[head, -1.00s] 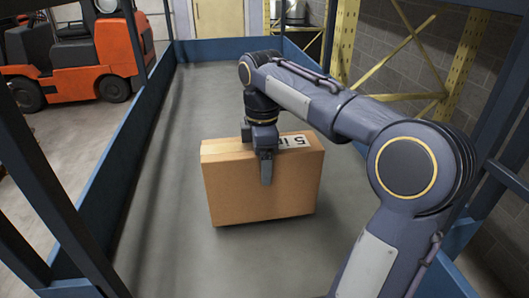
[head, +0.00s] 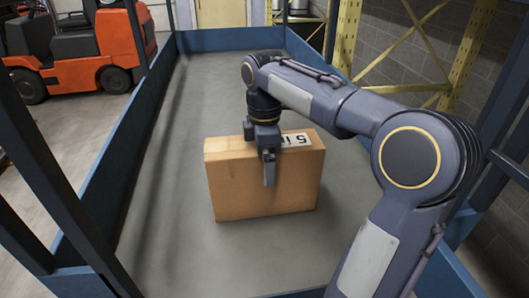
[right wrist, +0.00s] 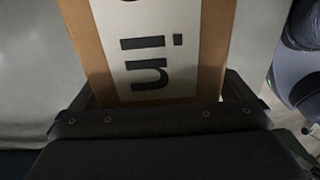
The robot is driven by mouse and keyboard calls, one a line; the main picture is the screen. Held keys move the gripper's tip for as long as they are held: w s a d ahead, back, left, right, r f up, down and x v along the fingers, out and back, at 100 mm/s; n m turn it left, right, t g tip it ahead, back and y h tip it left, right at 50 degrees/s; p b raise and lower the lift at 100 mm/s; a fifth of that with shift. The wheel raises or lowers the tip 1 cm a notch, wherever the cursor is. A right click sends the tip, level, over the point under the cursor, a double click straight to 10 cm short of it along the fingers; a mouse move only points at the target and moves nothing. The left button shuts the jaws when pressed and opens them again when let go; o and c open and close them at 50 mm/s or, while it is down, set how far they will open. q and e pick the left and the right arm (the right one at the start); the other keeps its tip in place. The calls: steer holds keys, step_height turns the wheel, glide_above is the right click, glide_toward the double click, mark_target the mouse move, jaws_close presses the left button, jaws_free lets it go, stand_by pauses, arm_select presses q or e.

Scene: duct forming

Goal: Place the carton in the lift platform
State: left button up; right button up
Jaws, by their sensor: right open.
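The brown cardboard carton (head: 238,185) stands upright on the grey floor of the blue-walled lift platform (head: 160,205). A white label with dark print shows on its top, also in the right wrist view (right wrist: 150,50). My right gripper (head: 268,165) is over the carton's top, pointing down, with one finger in front of the near face. The other finger is hidden behind the carton in the head view. In the right wrist view the open fingers (right wrist: 161,92) sit on either side of the carton. My left gripper is out of view.
Blue side walls (head: 95,150) and dark posts border the platform. Free floor lies left of the carton and behind it. A yellow rack (head: 345,45) stands at the right by a block wall. An orange forklift (head: 85,50) is outside at the far left.

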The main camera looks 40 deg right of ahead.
step_height(320, 180, up, 12)
steer(key=shift+r+p, duration=0.15)
steer(key=shift+p, duration=0.5)
stand_by(0.3)
